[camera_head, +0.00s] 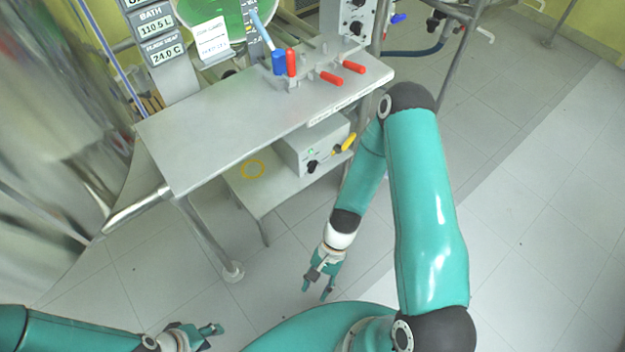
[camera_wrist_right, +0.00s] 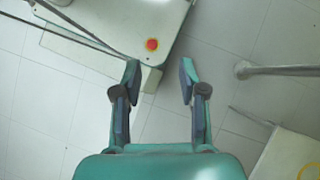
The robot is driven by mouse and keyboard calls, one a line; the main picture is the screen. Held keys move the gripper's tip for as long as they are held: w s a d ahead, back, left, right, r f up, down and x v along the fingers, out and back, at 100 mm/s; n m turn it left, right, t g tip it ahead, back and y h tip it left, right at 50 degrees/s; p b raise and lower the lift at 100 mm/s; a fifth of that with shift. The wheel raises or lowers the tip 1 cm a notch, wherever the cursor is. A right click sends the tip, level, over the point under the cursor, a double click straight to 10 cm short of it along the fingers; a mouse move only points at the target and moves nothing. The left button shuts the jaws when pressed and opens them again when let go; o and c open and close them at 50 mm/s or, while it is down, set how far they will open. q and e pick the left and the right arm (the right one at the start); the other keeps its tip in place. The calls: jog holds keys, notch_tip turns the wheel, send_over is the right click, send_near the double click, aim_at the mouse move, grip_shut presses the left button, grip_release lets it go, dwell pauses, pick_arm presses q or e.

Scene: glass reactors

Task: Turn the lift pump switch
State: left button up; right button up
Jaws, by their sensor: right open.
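A grey control box (camera_head: 318,147) sits on the lower shelf under the steel table, with a black knob (camera_head: 312,166) and a yellow handle (camera_head: 348,142). Another grey panel (camera_head: 346,20) with black knobs stands at the top. I cannot tell which knob is the lift pump switch; no label is readable. My right gripper (camera_head: 318,290) is open and empty, low over the floor in front of the shelf, apart from both. In the right wrist view its fingers (camera_wrist_right: 158,76) are spread with nothing between them. My left gripper (camera_head: 204,334) is at the bottom left, its opening unclear.
The steel table (camera_head: 235,135) carries red handles (camera_head: 331,79) and a blue one. A yellow ring (camera_head: 253,169) marks the lower shelf (camera_head: 275,192). A table leg (camera_head: 210,240) stands left of my right gripper. A red button (camera_wrist_right: 152,44) shows in the wrist view. Open floor lies right.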

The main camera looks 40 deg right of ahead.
notch_tip(320, 180, down, 6)
jog(key=w+m+t+y+b, duration=0.1)
jog(key=w+m+y+b, duration=0.2)
jog(key=m, duration=0.3)
jog(key=m+t+h+b, duration=0.8)
jog(key=m+t+b, duration=0.7)
jog(key=m+t, duration=0.7)
send_near(312, 166)
pick_arm(q)
notch_tip(312, 166, down, 25)
jog(key=b, duration=0.4)
pick_arm(e)
jog(key=shift+w+d+r+m+g, duration=0.15)
jog(key=shift+w+m+g, duration=0.25)
jog(key=shift+w, duration=1)
jog(key=shift+w+a+r+m+g, duration=0.1)
jog(key=shift+w+r+m+g, duration=0.25)
jog(key=shift+w, duration=1)
jog(key=shift+w+d+r+m+g, duration=0.2)
jog(key=shift+w+m, duration=0.25)
jog(key=shift+w, duration=0.95)
jog(key=shift+a, duration=0.15)
